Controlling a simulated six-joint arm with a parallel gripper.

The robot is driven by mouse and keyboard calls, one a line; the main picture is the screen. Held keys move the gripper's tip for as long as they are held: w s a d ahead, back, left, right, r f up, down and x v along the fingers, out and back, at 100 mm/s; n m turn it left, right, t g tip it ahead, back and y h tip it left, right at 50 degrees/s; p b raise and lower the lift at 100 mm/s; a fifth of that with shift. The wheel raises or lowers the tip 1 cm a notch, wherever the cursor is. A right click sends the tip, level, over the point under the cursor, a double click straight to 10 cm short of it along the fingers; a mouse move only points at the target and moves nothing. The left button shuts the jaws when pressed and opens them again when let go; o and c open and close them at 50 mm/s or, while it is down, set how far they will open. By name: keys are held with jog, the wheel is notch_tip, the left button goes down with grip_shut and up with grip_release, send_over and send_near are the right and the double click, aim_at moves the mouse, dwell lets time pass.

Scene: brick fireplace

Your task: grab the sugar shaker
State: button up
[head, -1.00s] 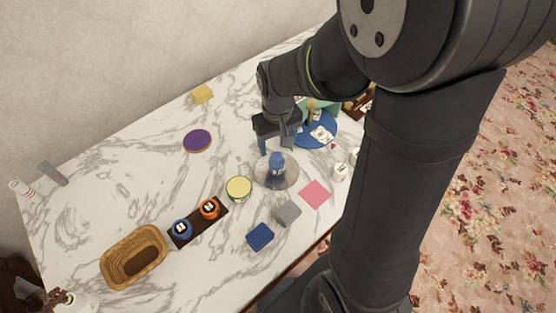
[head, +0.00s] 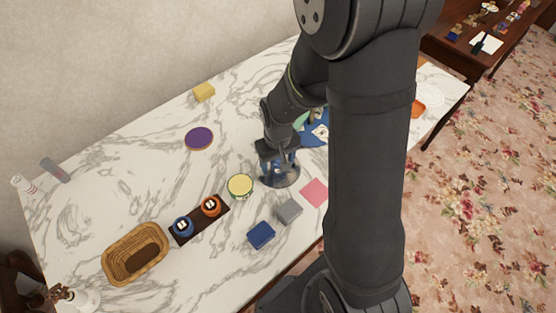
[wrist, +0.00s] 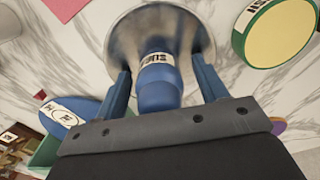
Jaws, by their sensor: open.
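The sugar shaker (wrist: 158,80) is a blue container with a white label, of which the letters "SU" can be read in the wrist view. It stands on a round silver tray (wrist: 112,38). My gripper (wrist: 162,88) is open, with one blue-grey finger on each side of the shaker. A gap shows between the shaker and each finger. In the head view my gripper (head: 280,160) is over the tray (head: 290,180) and hides most of the shaker.
Near the tray are a yellow-topped round tin (head: 240,185), a pink square (head: 314,192), a grey block (head: 289,210) and a dark blue block (head: 261,235). Blue and orange containers stand on a dark board (head: 188,238). A wicker basket (head: 112,270) is lower left.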

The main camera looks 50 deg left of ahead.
jog(key=c, duration=1.2)
jog(key=shift+o, duration=0.2)
jog(key=shift+r, duration=0.1)
